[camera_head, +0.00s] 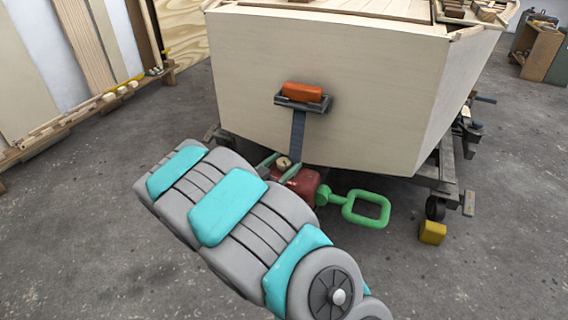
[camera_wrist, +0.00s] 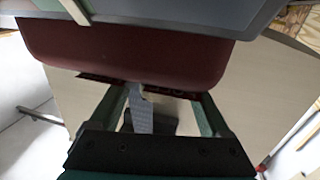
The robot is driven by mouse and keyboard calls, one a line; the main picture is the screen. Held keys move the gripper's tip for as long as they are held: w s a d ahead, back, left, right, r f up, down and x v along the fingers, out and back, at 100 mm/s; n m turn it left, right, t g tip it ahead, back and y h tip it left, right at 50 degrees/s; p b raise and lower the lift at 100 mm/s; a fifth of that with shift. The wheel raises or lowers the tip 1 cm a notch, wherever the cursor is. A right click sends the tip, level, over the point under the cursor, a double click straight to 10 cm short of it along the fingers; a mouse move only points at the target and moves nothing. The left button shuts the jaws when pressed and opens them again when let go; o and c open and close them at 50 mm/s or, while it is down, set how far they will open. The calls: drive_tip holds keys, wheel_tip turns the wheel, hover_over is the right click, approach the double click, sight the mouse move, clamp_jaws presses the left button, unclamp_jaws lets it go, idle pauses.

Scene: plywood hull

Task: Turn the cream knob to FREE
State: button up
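The cream knob (camera_head: 284,162) is small and round, at the top of a red winch-like body (camera_head: 307,186) under the boat's transom. My gripper (camera_head: 279,167) is there, with one green-grey finger on each side of the knob in the head view. In the wrist view my gripper (camera_wrist: 165,94) has its fingers apart, pointing at the red body (camera_wrist: 130,55), which fills the upper part. A pale edge shows between the fingertips there; I cannot tell whether it is the knob, or whether the fingers touch it. The FREE mark and the knob's setting cannot be read.
A green crank handle (camera_head: 366,208) sticks out right of the red body. A blue-grey strap (camera_head: 298,130) runs up to an orange block (camera_head: 302,92) on the plywood hull (camera_head: 370,120). A yellow chock (camera_head: 432,232) lies right.

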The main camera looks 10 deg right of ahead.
sight(279, 167)
drive_tip(key=shift+p+v, duration=0.45)
drive_tip(key=shift+v, duration=3.45)
